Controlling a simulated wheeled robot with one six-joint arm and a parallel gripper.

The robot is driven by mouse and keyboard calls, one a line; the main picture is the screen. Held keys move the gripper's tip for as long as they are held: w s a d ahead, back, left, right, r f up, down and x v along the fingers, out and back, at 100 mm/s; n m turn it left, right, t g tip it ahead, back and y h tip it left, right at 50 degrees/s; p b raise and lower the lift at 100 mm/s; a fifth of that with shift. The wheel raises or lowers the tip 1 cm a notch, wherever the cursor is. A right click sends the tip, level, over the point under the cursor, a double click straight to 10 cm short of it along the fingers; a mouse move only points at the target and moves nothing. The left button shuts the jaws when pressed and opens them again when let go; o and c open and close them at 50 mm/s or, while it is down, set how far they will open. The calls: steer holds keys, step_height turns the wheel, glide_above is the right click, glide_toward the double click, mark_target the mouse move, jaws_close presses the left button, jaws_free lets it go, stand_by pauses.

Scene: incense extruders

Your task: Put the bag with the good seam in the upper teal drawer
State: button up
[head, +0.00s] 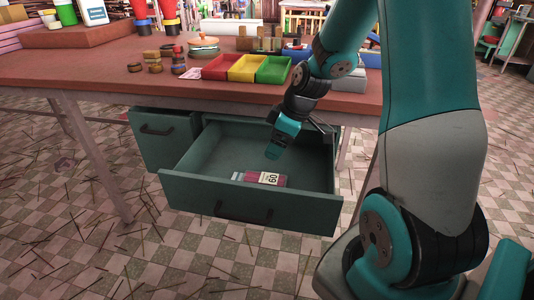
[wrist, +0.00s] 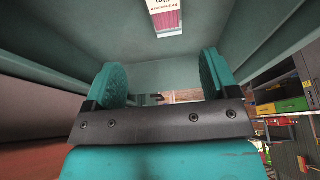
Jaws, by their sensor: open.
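A pink bag (head: 266,180) with a white label lies flat on the floor of the open teal drawer (head: 215,160), toward its front. Its seam is too small to judge. My gripper (head: 273,152) is over the back right part of the drawer, apart from the bag. In the wrist view my gripper (wrist: 165,85) has its two teal fingers wide apart with nothing between them. The bag (wrist: 165,18) shows at the top of the wrist view, beyond the fingers.
A second teal drawer front (head: 165,137) is beside the open one on the left. The table (head: 110,72) above holds red, yellow and green trays (head: 247,68), several small brown pieces and a stack of pots. Thin sticks litter the checkered floor (head: 110,255).

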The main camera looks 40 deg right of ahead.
steer(key=shift+g+y, duration=0.6)
steer(key=s+a+r, duration=0.1)
steer(key=a+r, duration=0.1)
steer(key=a, duration=0.2)
steer(key=s+a+r, duration=0.2)
steer(key=a+r, duration=0.1)
steer(key=a, duration=0.2)
steer(key=s+a+r, duration=0.1)
steer(key=a+r, duration=0.1)
steer(key=a, duration=0.3)
steer(key=shift+s+a+r, duration=0.2)
steer(key=shift+a, duration=0.05)
steer(key=s+a+r+g, duration=0.1)
steer(key=s+a+r, duration=0.1)
steer(key=s+a, duration=0.3)
steer(key=s+a+r+g, duration=0.1)
steer(key=s+a+r, duration=0.2)
steer(key=s, duration=0.6)
steer(key=shift+s+a+m, duration=0.15)
steer(key=shift+a+m, duration=0.15)
steer(key=shift+a, duration=0.9)
steer(key=shift+r, duration=0.15)
